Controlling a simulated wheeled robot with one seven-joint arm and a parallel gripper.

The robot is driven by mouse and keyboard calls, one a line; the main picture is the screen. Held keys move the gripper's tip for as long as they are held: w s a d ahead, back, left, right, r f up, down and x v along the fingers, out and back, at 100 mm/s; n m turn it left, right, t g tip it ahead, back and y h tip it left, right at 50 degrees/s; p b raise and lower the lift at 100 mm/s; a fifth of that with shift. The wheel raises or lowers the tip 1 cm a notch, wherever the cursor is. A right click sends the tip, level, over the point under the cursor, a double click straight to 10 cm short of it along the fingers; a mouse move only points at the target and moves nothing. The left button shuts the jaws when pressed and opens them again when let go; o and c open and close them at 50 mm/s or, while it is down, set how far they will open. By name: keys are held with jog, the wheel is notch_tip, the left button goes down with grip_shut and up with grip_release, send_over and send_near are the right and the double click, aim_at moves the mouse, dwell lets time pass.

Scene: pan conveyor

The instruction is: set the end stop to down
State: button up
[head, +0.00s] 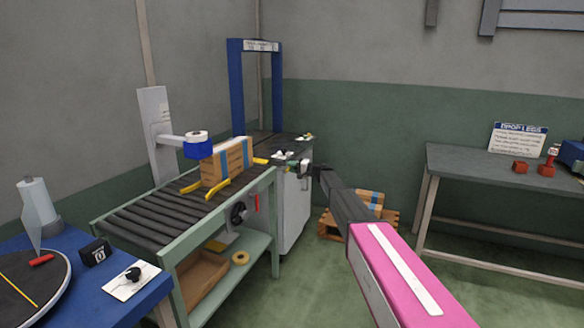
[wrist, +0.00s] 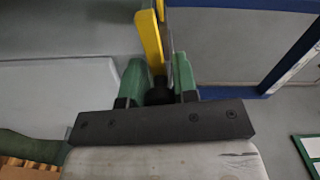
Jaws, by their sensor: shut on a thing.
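My gripper (wrist: 159,78) shows close in the wrist view, with a green finger on each side. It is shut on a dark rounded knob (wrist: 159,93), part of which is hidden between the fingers. A yellow bar (wrist: 150,42) rises just beyond the knob; I take these to be the end stop, but cannot tell for sure. In the head view my gripper (head: 304,165) is at the far end of the roller conveyor (head: 160,212), by the pale cabinet. The end stop's position cannot be read there, as the parts are small.
A brown carton (head: 228,162) stands on the rollers between yellow guides (head: 207,190). A blue arch (head: 236,90) rises behind. A blue table (head: 70,262) is at the left and a grey bench (head: 480,166) at the right. The green floor between conveyor and bench is partly clear.

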jog(key=shift+f+m, duration=0.25)
jog(key=shift+m, duration=0.25)
jog(key=o, duration=0.9)
jog(key=shift+o, duration=0.2)
jog(key=v, duration=1.1)
